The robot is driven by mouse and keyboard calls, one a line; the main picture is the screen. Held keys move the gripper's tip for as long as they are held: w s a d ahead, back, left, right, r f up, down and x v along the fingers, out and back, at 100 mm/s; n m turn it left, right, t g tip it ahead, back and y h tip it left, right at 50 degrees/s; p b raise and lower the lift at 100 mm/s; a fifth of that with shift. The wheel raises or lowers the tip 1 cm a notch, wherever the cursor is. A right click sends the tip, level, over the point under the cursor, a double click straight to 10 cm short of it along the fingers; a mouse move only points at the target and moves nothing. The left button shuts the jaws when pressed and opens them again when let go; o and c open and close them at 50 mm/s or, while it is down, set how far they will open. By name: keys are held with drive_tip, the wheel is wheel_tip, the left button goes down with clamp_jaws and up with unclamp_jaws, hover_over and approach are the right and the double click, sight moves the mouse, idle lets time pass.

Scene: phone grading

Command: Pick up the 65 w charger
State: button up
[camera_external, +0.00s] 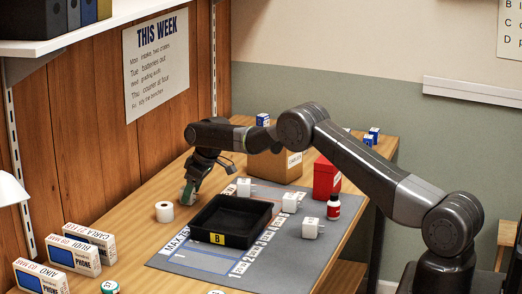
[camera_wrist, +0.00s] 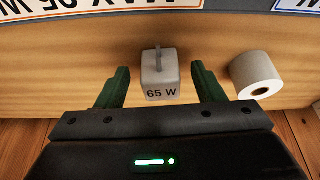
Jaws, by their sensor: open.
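The 65 W charger (camera_wrist: 161,76) is a small white block with "65 W" on its face and a grey prong part on top. In the wrist view it sits on the wooden table between the two green fingers of my gripper (camera_wrist: 160,84). The fingers are open, with a gap on each side of the charger. In the external view my gripper (camera_external: 188,193) is low over the table at the mat's far left, and I cannot make out the charger there.
A white roll (camera_external: 164,211) stands close by; it also shows right of the fingers in the wrist view (camera_wrist: 257,75). A black tray (camera_external: 226,240) marked B lies on the grey mat (camera_external: 180,262). Several white chargers, a red box (camera_external: 325,180) and a cardboard box (camera_external: 275,168) stand beyond it.

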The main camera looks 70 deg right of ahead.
drive_tip(key=shift+f, duration=0.1)
drive_tip(key=c, duration=1.1)
